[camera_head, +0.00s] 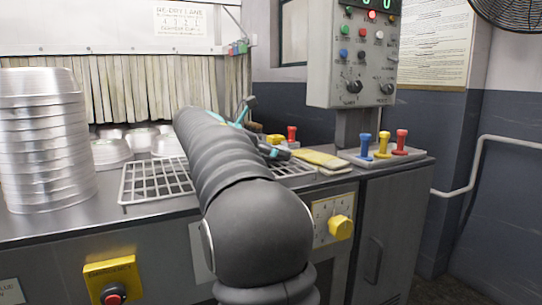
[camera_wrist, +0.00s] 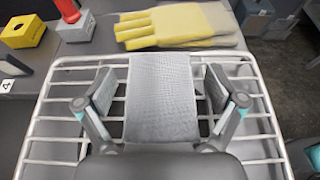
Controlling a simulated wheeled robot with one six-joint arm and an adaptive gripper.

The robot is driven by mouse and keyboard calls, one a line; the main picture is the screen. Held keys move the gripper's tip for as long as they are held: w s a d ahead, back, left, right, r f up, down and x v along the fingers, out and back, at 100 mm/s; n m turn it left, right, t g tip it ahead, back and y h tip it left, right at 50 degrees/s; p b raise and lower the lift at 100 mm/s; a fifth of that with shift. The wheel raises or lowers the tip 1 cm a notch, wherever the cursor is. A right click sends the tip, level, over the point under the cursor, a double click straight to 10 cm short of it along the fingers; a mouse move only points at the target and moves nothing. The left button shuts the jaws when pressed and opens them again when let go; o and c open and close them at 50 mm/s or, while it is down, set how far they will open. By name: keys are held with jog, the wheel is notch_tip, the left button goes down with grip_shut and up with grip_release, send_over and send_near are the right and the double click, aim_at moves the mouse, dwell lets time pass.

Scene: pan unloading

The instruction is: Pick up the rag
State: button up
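The rag (camera_wrist: 160,92) looks like a grey, textured, flat cloth lying on the wire rack in the wrist view. My gripper (camera_wrist: 160,88) is open, with one finger on each side of the rag and a gap between each finger and the cloth's edges. The rag's near end is hidden by the gripper body. In the head view my arm covers the rag, and only small teal and dark parts of the gripper show beyond the arm.
The wire rack (camera_head: 150,184) lies on the metal counter. Yellow gloves (camera_wrist: 178,25) lie just beyond the rag; they also show in the head view (camera_head: 322,159). Stacked pans (camera_head: 45,140) stand at left. A control box (camera_head: 350,60) and coloured levers (camera_head: 383,146) stand at right.

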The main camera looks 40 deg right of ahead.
jog(key=c, duration=1.1)
jog(key=shift+f, duration=0.1)
jog(key=shift+r, duration=0.45)
jog(key=r, duration=0.2)
jog(key=r+p, duration=0.1)
jog(key=r, duration=0.1)
jog(key=shift+s+d, duration=0.2)
jog(key=s+d+r, duration=0.4)
jog(key=s+d, duration=0.1)
jog(key=s+d+r, duration=0.2)
jog(key=s, duration=0.1)
jog(key=shift+d+r, duration=0.15)
jog(key=shift+d, duration=0.15)
jog(key=shift+a, duration=0.1)
